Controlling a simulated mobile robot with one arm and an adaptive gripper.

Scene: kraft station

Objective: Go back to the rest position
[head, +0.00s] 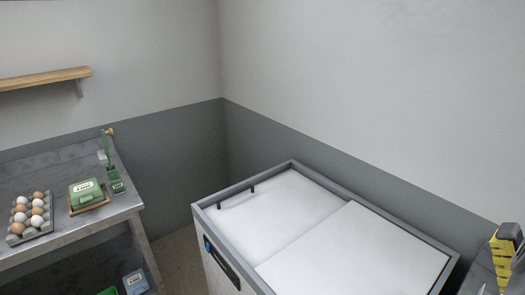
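My gripper is not in the head view, and no part of my arm can be made out for sure. The frame does not show whether the gripper holds anything. The task names no other object.
A chest freezer (245,186) with a closed white top stands against the right wall. A metal table (60,246) at left bears an egg tray (34,231), a green box (87,194) and a green bottle (110,165). A yellow-and-dark object (502,262) is at right. Floor (178,262) shows between table and freezer.

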